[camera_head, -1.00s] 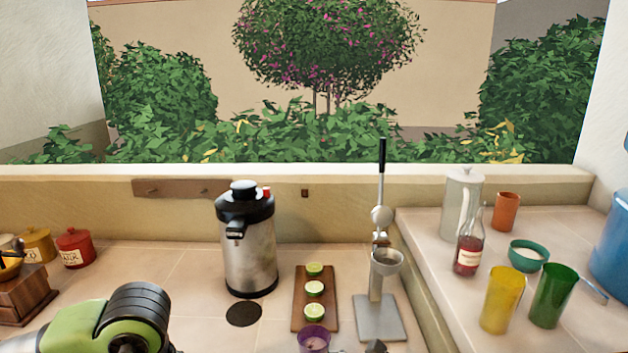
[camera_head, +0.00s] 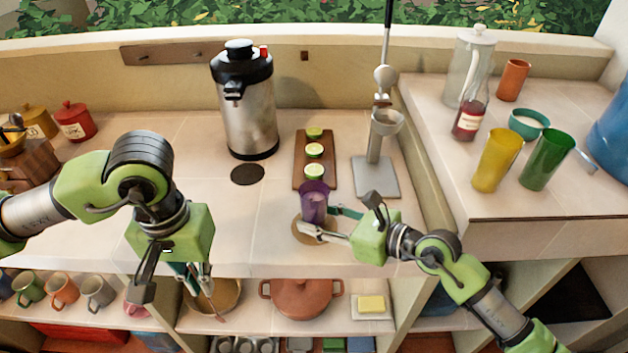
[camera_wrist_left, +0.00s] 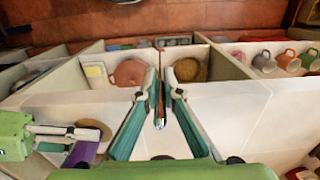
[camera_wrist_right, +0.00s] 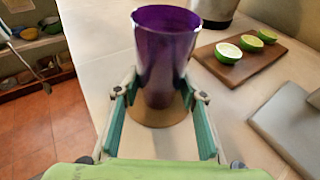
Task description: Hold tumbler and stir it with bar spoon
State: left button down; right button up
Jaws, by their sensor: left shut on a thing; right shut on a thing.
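The purple tumbler (camera_head: 314,203) stands upright on a round tan coaster (camera_head: 303,236) near the counter's front edge. My right gripper (camera_head: 316,219) is shut on it, one finger on each side, as the right wrist view (camera_wrist_right: 163,55) also shows. My left gripper (camera_head: 196,280) is left of the tumbler, out past the counter's front edge. It is shut on the thin bar spoon (camera_wrist_left: 161,105), which sits between its fingers and points downward in the head view (camera_head: 214,302). The spoon is apart from the tumbler. Its ends are hard to make out.
Behind the tumbler are a board with cut limes (camera_head: 314,167) and a citrus press (camera_head: 376,182). A steel dispenser (camera_head: 247,110) stands further back. Yellow and green cups (camera_head: 497,160) stand on the raised right counter. The counter between my grippers is clear. Shelves below hold mugs and a pot (camera_head: 305,298).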

dwell(0.6)
pick_arm(q)
jog(key=w+d+r, duration=0.3)
jog(key=d+r, duration=0.9)
jog(key=w+d+r, duration=0.2)
jog(key=d+r, duration=1)
jog(key=d, duration=0.1)
jog(key=w+d+r+n, duration=0.1)
jog(key=w+r+n, duration=0.2)
jog(key=w, duration=0.4)
jog(key=w+a+n, duration=0.6)
jog(key=a, duration=0.1)
jog(key=shift+f, duration=0.1)
jog(key=shift+f, duration=0.15)
notch_tip(320, 180, down, 11)
jog(key=shift+f, duration=0.15)
